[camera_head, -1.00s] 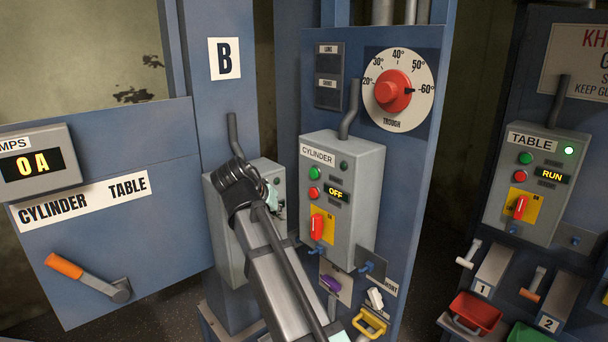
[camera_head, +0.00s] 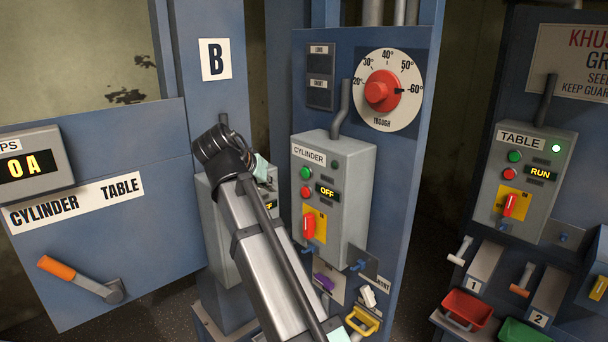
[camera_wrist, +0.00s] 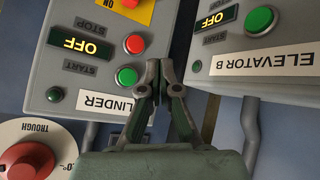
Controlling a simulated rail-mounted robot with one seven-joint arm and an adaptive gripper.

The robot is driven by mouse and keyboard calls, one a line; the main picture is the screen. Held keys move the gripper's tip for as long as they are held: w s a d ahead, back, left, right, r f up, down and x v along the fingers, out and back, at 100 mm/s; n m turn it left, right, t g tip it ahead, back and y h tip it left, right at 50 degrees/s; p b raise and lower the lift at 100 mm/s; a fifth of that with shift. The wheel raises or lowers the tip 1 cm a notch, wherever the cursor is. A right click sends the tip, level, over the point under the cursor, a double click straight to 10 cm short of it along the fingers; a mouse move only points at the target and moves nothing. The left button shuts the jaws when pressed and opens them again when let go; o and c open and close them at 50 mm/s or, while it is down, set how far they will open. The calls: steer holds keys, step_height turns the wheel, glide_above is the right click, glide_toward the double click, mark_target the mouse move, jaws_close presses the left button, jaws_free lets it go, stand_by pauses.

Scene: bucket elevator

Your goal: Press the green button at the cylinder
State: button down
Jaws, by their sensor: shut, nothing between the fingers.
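The grey CYLINDER control box (camera_head: 351,210) is on a blue post in the head view. Its green button (camera_head: 306,173) sits above a red button (camera_head: 307,192), and its display reads OFF. The wrist view shows the box upside down, with the green button (camera_wrist: 126,76) just left of my gripper (camera_wrist: 160,64). My gripper is shut and empty, its fingertips a little to the right of the green button in that view. I see no contact with the button. In the head view my forearm and wrist stand left of the box, and the fingers are mostly hidden.
The ELEVATOR B box (camera_wrist: 253,43), with its own green button (camera_wrist: 260,20), is at the right in the wrist view. A red-knobbed TROUGH dial (camera_head: 420,90) sits above the cylinder box. The TABLE box (camera_head: 530,185) reads RUN, with a lit green lamp.

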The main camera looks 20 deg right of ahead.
steer(key=w+d, duration=0.3)
steer(key=d, duration=0.4)
steer(key=shift+w, duration=0.25)
steer(key=shift+w+d, duration=0.1)
steer(key=shift+d, duration=0.2)
stand_by(1.2)
steer(key=shift+w+d, duration=0.1)
steer(key=shift+d, duration=0.1)
steer(key=shift+w+d, duration=0.25)
steer(key=shift+d, duration=0.2)
stand_by(1.1)
steer(key=shift+s+a, duration=0.1)
steer(key=shift+a, duration=0.1)
steer(key=shift+s+a, duration=0.35)
steer(key=shift+a, duration=0.25)
steer(key=shift+a, duration=0.15)
steer(key=a, duration=0.1)
steer(key=s+a, duration=0.1)
steer(key=a, duration=0.1)
steer(key=s+a, duration=0.1)
steer(key=shift+s+a+p, duration=0.1)
steer(key=shift+a+p, duration=0.05)
steer(key=shift+p, duration=0.15)
